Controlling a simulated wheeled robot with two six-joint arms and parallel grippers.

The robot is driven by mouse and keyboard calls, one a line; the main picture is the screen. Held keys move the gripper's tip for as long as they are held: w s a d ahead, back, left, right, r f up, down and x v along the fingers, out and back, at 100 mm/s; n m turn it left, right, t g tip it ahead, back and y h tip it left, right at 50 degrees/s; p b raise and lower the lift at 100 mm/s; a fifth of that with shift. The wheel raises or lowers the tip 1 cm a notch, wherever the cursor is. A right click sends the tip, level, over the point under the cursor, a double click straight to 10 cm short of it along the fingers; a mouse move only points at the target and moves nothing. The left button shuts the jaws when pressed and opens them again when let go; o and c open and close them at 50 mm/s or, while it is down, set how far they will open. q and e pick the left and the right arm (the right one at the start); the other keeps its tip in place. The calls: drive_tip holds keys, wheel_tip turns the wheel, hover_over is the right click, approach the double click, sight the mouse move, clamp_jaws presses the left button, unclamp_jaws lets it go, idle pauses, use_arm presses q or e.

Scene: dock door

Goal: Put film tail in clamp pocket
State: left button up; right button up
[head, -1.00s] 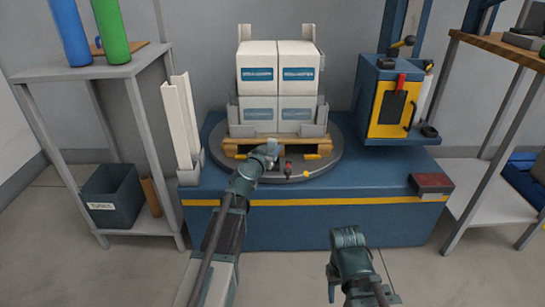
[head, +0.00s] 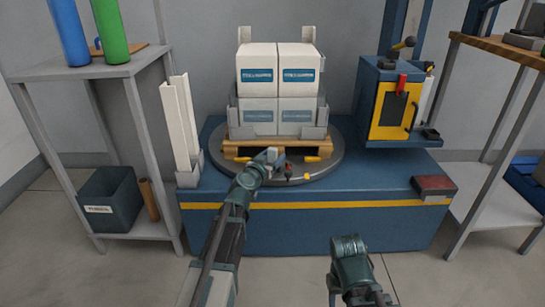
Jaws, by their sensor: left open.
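My left gripper (head: 272,156) is open over the front of the round turntable (head: 333,160), just in front of the wooden pallet (head: 315,147). Nothing shows between its fingers. A small red-and-dark part (head: 289,169) sits on the turntable rim just right of it, perhaps the clamp; its pocket cannot be made out. A pale hanging strip (head: 428,97), possibly the film tail, shows beside the blue-and-yellow carriage (head: 386,113) at the right. My right arm's end (head: 348,245) is low in front of the blue base; its fingers cannot be made out.
White boxes (head: 258,75) stand stacked on the pallet, with grey corner pieces around the lower ones. White angle boards (head: 180,120) stand at the left. Shelves flank both sides. A red-topped block (head: 434,185) lies at the base's right corner.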

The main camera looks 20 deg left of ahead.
use_arm(q)
drive_tip(key=s+a+r+p, duration=0.1)
drive_tip(key=s, duration=1)
drive_tip(key=shift+s+r+p, duration=0.15)
drive_tip(key=shift+r+p, duration=0.15)
drive_tip(key=shift+r, duration=0.1)
drive_tip(key=shift+a, duration=0.1)
drive_tip(key=s+d+f+m+g+h, duration=0.2)
drive_tip(key=s+d+f+g, duration=0.35)
drive_tip(key=d, duration=0.45)
drive_tip(key=s+d+f+m+g+h, duration=0.2)
drive_tip(key=s+d+f+m+g, duration=0.15)
drive_tip(key=d+f, duration=0.5)
drive_tip(key=s+f+n+g+y, duration=0.1)
drive_tip(key=s+f+g+y, duration=0.1)
drive_tip(key=s, duration=0.5)
drive_tip(key=s+f+n+g+y, duration=0.2)
drive_tip(key=s+g+y, duration=0.3)
drive_tip(key=s, duration=0.3)
drive_tip(key=shift+s+a+f, duration=0.15)
drive_tip(key=shift+a+f, duration=0.05)
drive_tip(key=shift+f, duration=0.1)
drive_tip(key=shift+r, duration=0.1)
